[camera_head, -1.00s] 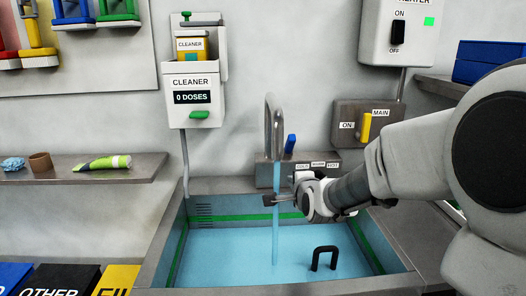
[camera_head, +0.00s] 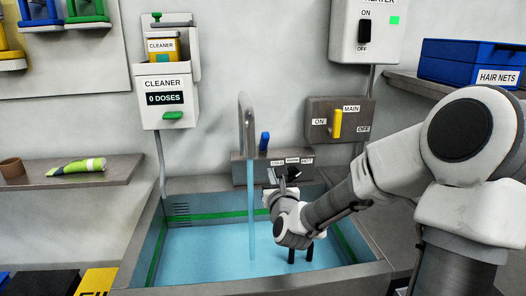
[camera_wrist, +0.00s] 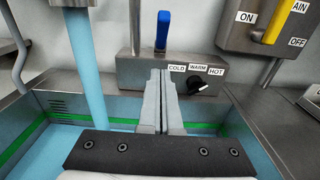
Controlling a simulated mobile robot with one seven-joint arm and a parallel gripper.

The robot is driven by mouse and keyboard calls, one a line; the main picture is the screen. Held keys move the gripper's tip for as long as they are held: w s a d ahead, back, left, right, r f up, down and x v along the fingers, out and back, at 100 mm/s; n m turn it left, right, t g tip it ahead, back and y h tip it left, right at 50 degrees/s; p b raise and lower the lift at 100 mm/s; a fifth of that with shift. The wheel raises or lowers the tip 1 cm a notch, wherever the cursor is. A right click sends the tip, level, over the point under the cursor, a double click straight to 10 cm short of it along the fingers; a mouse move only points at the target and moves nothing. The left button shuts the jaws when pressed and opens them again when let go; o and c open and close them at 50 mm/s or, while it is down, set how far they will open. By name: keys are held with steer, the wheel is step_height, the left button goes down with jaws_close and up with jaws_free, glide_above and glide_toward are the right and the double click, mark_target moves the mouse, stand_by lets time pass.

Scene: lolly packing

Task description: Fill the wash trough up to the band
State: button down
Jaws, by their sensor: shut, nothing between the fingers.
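The wash trough (camera_head: 150,240) holds blue water (camera_head: 205,242), its surface below the green band (camera_head: 222,216). A stream (camera_head: 251,200) runs from the tap spout (camera_head: 245,125) into it. The tap block (camera_head: 238,168) has an upright blue lever (camera_head: 264,141), also in the wrist view (camera_wrist: 162,30), and a dark knob (camera_wrist: 200,88) beneath COLD, WARM and HOT labels. My gripper (camera_head: 283,172) is shut and empty, right of the stream; in the wrist view its fingers (camera_wrist: 160,75) point at the block below the lever.
A main valve box (camera_head: 318,131) with an upright yellow handle (camera_head: 337,123) is on the wall. A cleaner dispenser (camera_head: 167,85) reading 0 DOSES hangs left. A shelf (camera_head: 110,170) holds a green tube (camera_head: 77,166). A heater box (camera_head: 380,20) is upper right.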

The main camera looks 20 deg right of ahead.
steer(key=b, duration=0.1)
glide_toward(264, 144)
steer(key=w+f, duration=0.3)
steer(key=shift+w+d+r, duration=0.3)
steer(key=shift+w+r, duration=0.35)
steer(key=shift+w, duration=0.05)
steer(key=shift+w+d+r, duration=0.3)
steer(key=shift+w+r, duration=0.35)
steer(key=shift+w, duration=0.05)
steer(key=shift+r, duration=0.2)
steer(key=shift+r+p, duration=0.15)
steer(key=shift+p, duration=0.5)
steer(key=shift+g+p, duration=0.3)
steer(key=shift+g, duration=0.2)
steer(key=shift+w+p, duration=0.1)
steer(key=shift+p, duration=0.25)
